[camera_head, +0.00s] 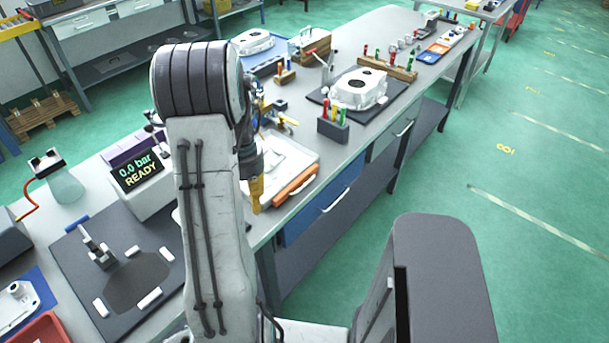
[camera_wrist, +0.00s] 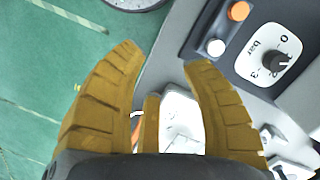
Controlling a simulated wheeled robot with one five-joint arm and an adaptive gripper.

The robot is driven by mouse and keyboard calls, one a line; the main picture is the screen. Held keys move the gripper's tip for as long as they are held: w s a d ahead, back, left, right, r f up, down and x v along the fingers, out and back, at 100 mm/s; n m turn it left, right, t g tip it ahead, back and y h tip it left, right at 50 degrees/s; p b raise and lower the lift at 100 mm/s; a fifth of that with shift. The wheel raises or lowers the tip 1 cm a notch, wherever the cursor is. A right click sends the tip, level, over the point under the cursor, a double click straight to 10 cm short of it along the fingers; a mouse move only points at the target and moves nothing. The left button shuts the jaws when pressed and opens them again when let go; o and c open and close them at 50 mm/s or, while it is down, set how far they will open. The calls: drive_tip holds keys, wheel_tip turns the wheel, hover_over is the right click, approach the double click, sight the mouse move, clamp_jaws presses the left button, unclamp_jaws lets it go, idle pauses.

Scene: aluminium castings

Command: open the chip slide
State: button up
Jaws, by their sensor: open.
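I cannot tell for certain which part is the chip slide. My gripper (camera_head: 256,195) is low over the bench edge, beside a pale case with an orange handle (camera_head: 297,186). In the wrist view my gripper (camera_wrist: 160,60) has its yellow fingers spread wide with nothing held between them. A white part (camera_wrist: 180,112) lies beyond and between the fingers, partly hidden by them. To the right is a dark panel with an orange knob (camera_wrist: 239,11), a white knob (camera_wrist: 216,47) and a bar dial (camera_wrist: 268,56). Contact with any part cannot be told.
A display reading 0.0 bar READY (camera_head: 138,171) stands left of my arm. A dark mat (camera_head: 75,262) with small white pieces lies at front left. A white casting (camera_head: 359,89) and a block with coloured handles (camera_head: 333,127) stand farther along. Green floor at right is open.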

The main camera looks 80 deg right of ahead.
drive_tip(key=s+d+f+m+p, duration=0.1)
drive_tip(key=s+d+f+m, duration=0.3)
drive_tip(key=s+d, duration=0.55)
drive_tip(key=m+h, duration=0.2)
drive_tip(key=m, duration=0.2)
hover_over(307, 184)
drive_tip(key=shift+a+r+p, duration=0.1)
drive_tip(key=shift+r+p, duration=0.15)
drive_tip(key=shift+p, duration=0.05)
drive_tip(key=shift+f+p, duration=1)
drive_tip(key=shift+f, duration=2.5)
drive_tip(key=shift+o, duration=0.2)
